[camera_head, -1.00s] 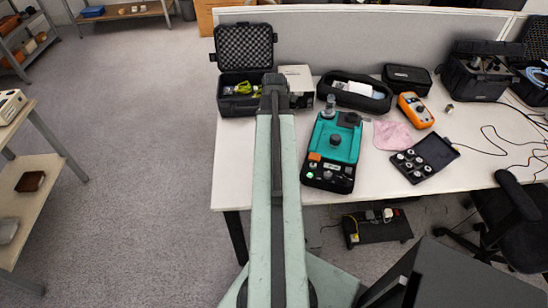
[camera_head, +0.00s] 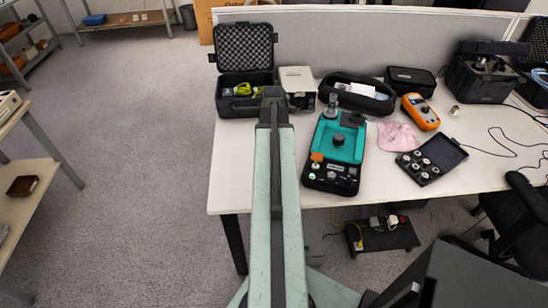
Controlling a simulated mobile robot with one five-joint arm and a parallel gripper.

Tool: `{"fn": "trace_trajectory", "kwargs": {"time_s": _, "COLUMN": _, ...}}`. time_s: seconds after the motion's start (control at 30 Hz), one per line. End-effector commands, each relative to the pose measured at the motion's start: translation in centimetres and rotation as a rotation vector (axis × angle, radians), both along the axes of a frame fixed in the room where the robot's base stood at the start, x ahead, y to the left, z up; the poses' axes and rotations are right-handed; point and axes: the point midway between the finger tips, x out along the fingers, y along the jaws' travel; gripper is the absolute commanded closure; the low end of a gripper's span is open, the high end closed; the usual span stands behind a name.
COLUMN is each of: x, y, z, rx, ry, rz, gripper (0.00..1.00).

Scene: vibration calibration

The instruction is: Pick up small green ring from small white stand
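I cannot make out a small green ring or a small white stand; they may be hidden behind my arm or too small to tell. My arm reaches forward over the white table (camera_head: 232,165). Its dark end, my gripper (camera_head: 272,97), is near the back of the table, between an open black case (camera_head: 245,108) and a white box (camera_head: 298,83). The fingers point away and cannot be told apart. A yellow-green item (camera_head: 242,89) lies in the black case. A teal and black device (camera_head: 335,150) with knobs stands right of my arm.
An open black box of round parts (camera_head: 431,160), a pink cloth (camera_head: 397,136), an orange meter (camera_head: 420,111) and a black pouch (camera_head: 357,95) lie on the right. A grey partition (camera_head: 360,45) closes the back. A chair (camera_head: 522,210) stands at the front right.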

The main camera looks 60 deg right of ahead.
Motion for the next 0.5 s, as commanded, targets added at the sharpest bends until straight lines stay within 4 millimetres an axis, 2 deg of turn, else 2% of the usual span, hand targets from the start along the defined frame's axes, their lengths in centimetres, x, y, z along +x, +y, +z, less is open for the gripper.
{"fn": "trace_trajectory", "kwargs": {"time_s": 0.5, "x": -0.05, "y": -0.03, "z": -0.48, "rx": 0.000, "ry": 0.000, "rz": -0.001, "gripper": 0.50}}
